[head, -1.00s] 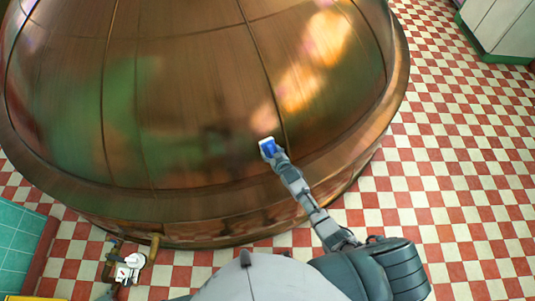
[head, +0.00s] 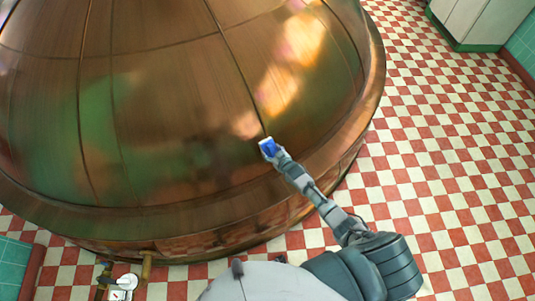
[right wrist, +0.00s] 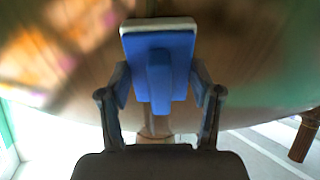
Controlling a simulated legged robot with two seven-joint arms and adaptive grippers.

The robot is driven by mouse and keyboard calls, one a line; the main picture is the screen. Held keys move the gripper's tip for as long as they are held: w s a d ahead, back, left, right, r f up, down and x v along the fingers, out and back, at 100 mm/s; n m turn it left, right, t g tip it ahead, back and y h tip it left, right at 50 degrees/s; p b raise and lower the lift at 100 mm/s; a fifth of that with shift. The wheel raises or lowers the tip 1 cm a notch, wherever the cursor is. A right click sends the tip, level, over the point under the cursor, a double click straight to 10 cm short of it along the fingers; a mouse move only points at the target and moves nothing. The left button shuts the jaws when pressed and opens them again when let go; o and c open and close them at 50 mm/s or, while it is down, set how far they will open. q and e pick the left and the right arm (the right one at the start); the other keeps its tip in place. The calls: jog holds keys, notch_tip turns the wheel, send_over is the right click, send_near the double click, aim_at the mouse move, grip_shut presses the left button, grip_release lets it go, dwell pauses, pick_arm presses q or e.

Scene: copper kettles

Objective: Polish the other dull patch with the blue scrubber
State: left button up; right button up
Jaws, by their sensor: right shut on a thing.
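The large copper kettle (head: 180,110) fills the left and middle of the head view; its dome also shows blurred behind the scrubber in the right wrist view (right wrist: 250,60). A dark, smudged area (head: 205,150) and greenish areas (head: 100,125) show on the dome left of the scrubber; I cannot tell which are dull patches and which reflections. My right gripper (head: 276,156) is shut on the handle of the blue scrubber (right wrist: 160,75), which has a pale pad facing the dome. The scrubber is at the lower dome, by a seam; contact is unclear. My left gripper is out of view.
The kettle's wide rim (head: 300,180) curves below the scrubber. A pipe and valve (head: 122,284) stand at the lower left, beside teal tiles (head: 14,262). A pale cabinet (head: 480,20) stands at the upper right. The checkered floor (head: 440,150) on the right is clear.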

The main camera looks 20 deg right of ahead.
jog(key=shift+w+d+b, duration=0.2)
jog(key=shift+d+b, duration=0.1)
jog(key=shift+d, duration=0.6)
jog(key=shift+w+d+b, duration=0.15)
jog(key=shift+d+b, duration=0.15)
jog(key=shift+d, duration=0.6)
jog(key=shift+s+a+p, duration=0.15)
jog(key=shift+a+p, duration=0.45)
jog(key=shift+a, duration=0.6)
jog(key=shift+s+a+r+p, duration=0.1)
jog(key=shift+s+a+p, duration=0.2)
jog(key=shift+a, duration=0.9)
jog(key=shift+s+a+f+p, duration=0.1)
jog(key=shift+a+p, duration=0.35)
jog(key=shift+a, duration=0.8)
jog(key=shift+s+a+r+p, duration=0.15)
jog(key=shift+a+p, duration=0.2)
jog(key=shift+a, duration=0.85)
jog(key=shift+s+a, duration=0.15)
jog(key=shift+a, duration=1.05)
jog(key=shift+s+a, duration=0.1)
jog(key=shift+a, duration=1.1)
